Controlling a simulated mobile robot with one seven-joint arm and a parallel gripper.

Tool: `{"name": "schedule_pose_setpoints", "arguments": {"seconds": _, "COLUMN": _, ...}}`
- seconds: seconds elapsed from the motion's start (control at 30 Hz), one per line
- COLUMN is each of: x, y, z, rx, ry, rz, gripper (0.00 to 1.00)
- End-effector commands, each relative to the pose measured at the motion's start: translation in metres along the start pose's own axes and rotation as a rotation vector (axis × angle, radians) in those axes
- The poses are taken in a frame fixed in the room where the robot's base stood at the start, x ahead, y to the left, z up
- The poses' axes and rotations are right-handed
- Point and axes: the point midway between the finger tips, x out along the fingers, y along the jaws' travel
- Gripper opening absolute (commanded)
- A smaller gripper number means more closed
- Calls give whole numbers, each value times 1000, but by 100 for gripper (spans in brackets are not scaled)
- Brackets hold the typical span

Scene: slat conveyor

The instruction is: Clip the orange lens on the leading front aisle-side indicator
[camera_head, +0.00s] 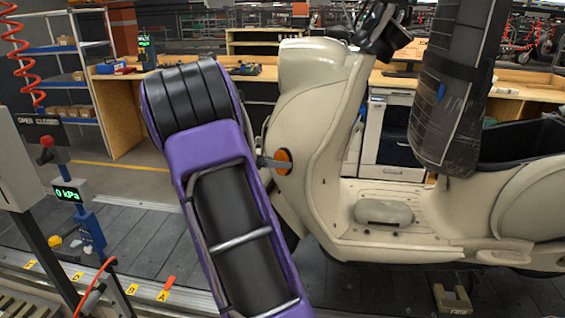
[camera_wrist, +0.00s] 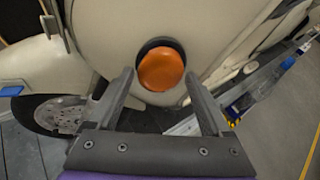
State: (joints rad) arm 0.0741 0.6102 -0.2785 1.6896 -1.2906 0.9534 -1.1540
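The orange lens (camera_wrist: 161,70) sits at a dark round indicator housing (camera_wrist: 146,46) on the cream scooter's front body. Dark rim shows mostly above and left of the lens; I cannot tell whether it is clipped in. In the head view the lens (camera_head: 284,161) is on the aisle side of the scooter (camera_head: 312,110), beside the front shield. My gripper (camera_wrist: 158,74) is open, with one finger on each side of the lens and a visible gap to it. In the head view my gripper (camera_head: 270,162) reaches the lens from the left, partly hidden by my purple arm.
A dark padded cover (camera_head: 460,85) hangs over the scooter's seat area. A pedestal with a gauge (camera_head: 68,192) and a red knob stand at left. Workbenches (camera_head: 130,110) and shelves line the back. The scooter's front wheel (camera_wrist: 62,113) is low left in the wrist view.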

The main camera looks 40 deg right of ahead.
Motion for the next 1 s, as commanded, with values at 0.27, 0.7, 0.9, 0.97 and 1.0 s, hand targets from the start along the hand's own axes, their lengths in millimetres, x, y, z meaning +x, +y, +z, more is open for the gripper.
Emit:
{"name": "schedule_pose_setpoints", "arguments": {"seconds": 0.27, "x": 0, "y": 0, "z": 0, "rx": 0, "ry": 0, "rz": 0, "gripper": 100}}
{"name": "schedule_pose_setpoints", "arguments": {"seconds": 0.7, "x": -66, "y": 1, "z": 0, "rx": 0, "ry": 1, "rz": 6, "gripper": 100}}
{"name": "schedule_pose_setpoints", "arguments": {"seconds": 0.9, "x": -114, "y": 1, "z": 0, "rx": 0, "ry": 0, "rz": 5, "gripper": 100}}
{"name": "schedule_pose_setpoints", "arguments": {"seconds": 0.97, "x": -128, "y": 1, "z": 0, "rx": 0, "ry": 0, "rz": 5, "gripper": 100}}
{"name": "schedule_pose_setpoints", "arguments": {"seconds": 1.0, "x": -136, "y": 1, "z": 0, "rx": 0, "ry": 1, "rz": 5, "gripper": 100}}
